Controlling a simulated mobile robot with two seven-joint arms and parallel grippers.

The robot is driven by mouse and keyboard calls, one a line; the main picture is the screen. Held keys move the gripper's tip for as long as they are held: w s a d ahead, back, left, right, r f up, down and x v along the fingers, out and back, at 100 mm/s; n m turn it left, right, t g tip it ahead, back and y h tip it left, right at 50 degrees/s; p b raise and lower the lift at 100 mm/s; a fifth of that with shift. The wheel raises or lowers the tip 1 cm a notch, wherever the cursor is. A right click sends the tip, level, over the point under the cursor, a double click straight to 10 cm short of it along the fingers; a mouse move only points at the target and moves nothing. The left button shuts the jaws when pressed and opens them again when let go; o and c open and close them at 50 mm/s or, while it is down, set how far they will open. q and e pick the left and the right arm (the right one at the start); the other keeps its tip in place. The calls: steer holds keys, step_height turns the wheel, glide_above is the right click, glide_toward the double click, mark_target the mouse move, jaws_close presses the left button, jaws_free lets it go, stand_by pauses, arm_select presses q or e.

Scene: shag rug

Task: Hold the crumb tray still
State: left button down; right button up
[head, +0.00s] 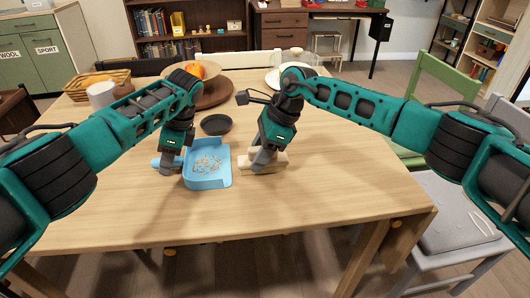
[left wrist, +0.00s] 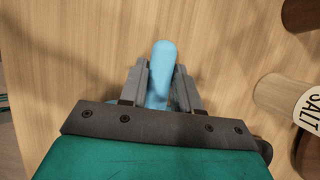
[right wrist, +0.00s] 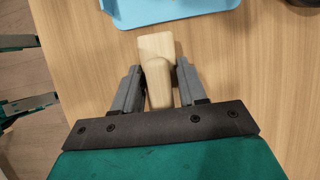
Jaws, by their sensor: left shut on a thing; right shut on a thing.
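The light-blue crumb tray (head: 207,180) lies flat on the table with a scatter of brown crumbs (head: 207,163) on it. Its handle points left, and my left gripper (head: 171,166) is shut on that handle. In the left wrist view the rounded blue handle (left wrist: 163,62) stands between the fingers. My right gripper (head: 262,162) is shut on a pale wooden handled object (head: 277,161), just right of the tray and apart from it. In the right wrist view its wooden handle (right wrist: 157,62) is between the fingers, and the edge of the tray (right wrist: 160,12) shows beyond.
A dark round dish (head: 216,124) sits behind the tray. Further back are a fruit bowl (head: 207,72), a wicker basket (head: 117,77), a white mug (head: 100,97) and a white plate (head: 273,79). A salt container (left wrist: 290,101) shows in the left wrist view. The table's front is clear.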

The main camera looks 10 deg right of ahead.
steer(key=shift+s+a+f, duration=0.1)
steer(key=shift+s+f, duration=0.05)
steer(key=shift+f, duration=0.1)
arm_select(q)
steer(key=shift+f, duration=0.1)
arm_select(e)
steer(key=shift+r, duration=3.1)
steer(key=shift+r, duration=0.1)
steer(key=shift+r, duration=1.4)
arm_select(q)
steer(key=c, duration=0.7)
jaws_free()
steer(key=shift+c, duration=0.2)
